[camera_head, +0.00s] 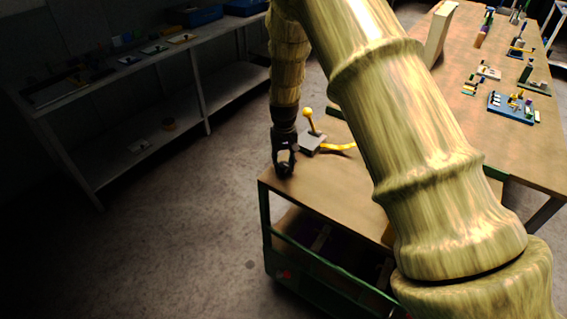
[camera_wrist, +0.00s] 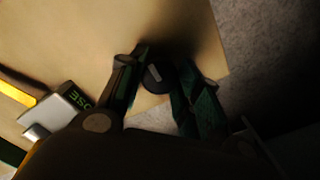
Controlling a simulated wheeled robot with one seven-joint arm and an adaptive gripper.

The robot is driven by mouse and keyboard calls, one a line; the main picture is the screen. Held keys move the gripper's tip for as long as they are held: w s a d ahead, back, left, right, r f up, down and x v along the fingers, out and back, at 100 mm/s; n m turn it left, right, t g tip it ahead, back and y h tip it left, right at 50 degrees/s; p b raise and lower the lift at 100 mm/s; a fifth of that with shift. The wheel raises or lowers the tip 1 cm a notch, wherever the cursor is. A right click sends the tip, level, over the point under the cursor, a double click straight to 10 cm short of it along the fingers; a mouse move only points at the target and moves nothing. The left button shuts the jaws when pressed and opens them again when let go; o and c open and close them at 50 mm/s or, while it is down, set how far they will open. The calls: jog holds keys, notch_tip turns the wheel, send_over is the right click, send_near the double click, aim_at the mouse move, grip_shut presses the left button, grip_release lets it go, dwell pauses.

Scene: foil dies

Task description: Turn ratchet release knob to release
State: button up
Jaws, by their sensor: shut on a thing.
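The knob (camera_wrist: 158,77) is round and dark with a pale bar mark on its top, in the wrist view between my fingers. My gripper (camera_wrist: 160,80) has one finger on each side of it and is shut on it. In the head view my gripper (camera_head: 285,168) points down at the near left corner of the brown bench top (camera_head: 335,200). The knob there is dark and mostly hidden by the fingers. The way the knob's mark points is hard to read as release or not.
A grey block with a yellow-balled lever (camera_head: 310,140) stands just behind my gripper; the wrist view shows its grey body (camera_wrist: 62,108) with green lettering. A yellow strip (camera_head: 338,147) lies beside it. A long table (camera_head: 480,130) with several small items is at right, a grey shelf (camera_head: 130,75) at left.

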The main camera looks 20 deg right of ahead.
aim_at(284, 164)
dwell(0.3)
jog(key=o, duration=1)
jog(key=shift+r, duration=0.15)
notch_tip(284, 164, up, 12)
jog(key=shift+f, duration=0.1)
